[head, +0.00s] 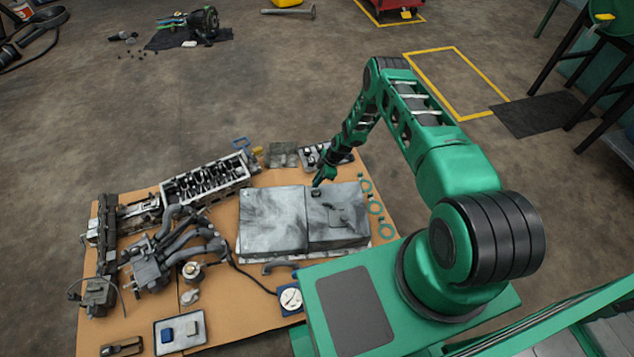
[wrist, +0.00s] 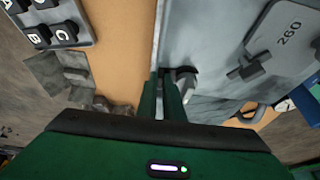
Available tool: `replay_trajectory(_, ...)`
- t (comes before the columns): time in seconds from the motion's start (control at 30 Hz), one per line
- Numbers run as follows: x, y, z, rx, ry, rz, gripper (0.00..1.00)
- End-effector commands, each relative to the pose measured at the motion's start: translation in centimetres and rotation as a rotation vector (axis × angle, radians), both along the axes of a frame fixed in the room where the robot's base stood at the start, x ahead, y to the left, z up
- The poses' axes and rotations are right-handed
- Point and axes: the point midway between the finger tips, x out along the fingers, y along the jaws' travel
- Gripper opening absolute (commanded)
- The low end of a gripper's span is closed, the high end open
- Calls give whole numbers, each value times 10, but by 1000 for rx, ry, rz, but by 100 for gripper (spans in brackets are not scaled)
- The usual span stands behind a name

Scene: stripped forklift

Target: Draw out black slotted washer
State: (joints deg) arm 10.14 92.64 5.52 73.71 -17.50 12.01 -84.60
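My gripper (wrist: 162,84) is low over the pale grey metal block (head: 272,222), near its far edge in the head view. Its two green fingers are close together, with a narrow gap between them. A small dark piece with a grey part (wrist: 186,77) shows beside the right fingertip in the wrist view. A small dark spot (head: 316,192) lies just below the gripper in the head view. I cannot tell whether either is the black slotted washer, or whether the fingers hold anything.
A plate marked 260 (wrist: 285,38) lies on the block. A tray with lettered pegs (wrist: 52,22) stands left in the wrist view. Green rings (head: 375,207) lie right of the block. An engine head (head: 205,182) and manifold parts fill the left of the board.

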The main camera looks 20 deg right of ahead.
Motion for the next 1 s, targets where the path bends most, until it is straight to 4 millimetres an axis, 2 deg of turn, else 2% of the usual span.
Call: replay_trajectory(1.0, 18, -4, 0, 0, 1, 0, 0)
